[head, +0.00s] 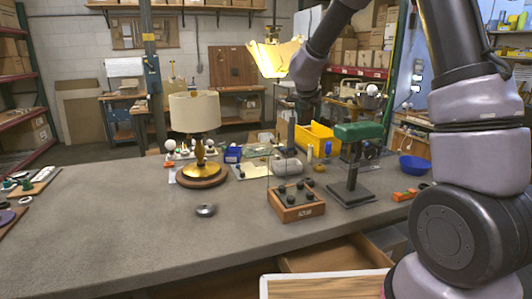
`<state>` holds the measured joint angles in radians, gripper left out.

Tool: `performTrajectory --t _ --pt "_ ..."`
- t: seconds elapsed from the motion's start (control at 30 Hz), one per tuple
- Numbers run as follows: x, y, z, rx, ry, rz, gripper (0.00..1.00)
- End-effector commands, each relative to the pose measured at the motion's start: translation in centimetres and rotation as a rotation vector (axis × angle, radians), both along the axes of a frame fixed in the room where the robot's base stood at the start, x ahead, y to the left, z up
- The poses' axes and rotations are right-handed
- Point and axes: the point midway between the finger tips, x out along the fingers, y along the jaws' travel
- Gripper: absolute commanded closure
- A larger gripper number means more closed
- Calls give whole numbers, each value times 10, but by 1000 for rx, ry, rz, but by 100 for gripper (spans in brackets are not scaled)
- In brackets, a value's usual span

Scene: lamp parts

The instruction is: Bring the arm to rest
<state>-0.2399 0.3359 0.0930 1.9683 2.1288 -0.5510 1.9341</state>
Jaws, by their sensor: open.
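My arm comes in from the right side of the head view and bends down over the workbench (110,235). My gripper (298,128) points down above the back middle of the bench and is small and dark at this distance. It is open, and I see nothing held in it. A lamp (194,112) with a cream shade, a gold stem and a round wooden base stands upright on the bench, to the left of my gripper and apart from it.
A wooden block with dark knobs (297,203) and a green-topped stand (357,132) are near the gripper. A yellow bin (318,139) lies behind; a blue bowl (414,165) is right. The bench's front left is clear.

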Motion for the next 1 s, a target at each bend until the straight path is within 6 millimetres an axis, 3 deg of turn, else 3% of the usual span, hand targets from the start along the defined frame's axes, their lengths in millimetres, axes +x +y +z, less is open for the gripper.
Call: performTrajectory --t 0.03,0.2,0.3,0.4,0.53,0.7,0.8,0.97,1.0 --pt "-2 -3 38 -71 -63 153 26" --pt "-32 0 130 -415 -219 688 26" --pt "-70 4 168 -661 -280 987 26" --pt "-118 5 189 -925 -310 1273 26" --pt "-189 -2 194 -1277 -293 1631 26" --pt "-282 -28 172 -1675 -172 2063 26" --pt "-322 -47 155 -1824 -77 2260 26" --pt "-358 -67 139 -1933 29 2447 26" --pt "-362 -70 137 1943 -43 -2465 26"
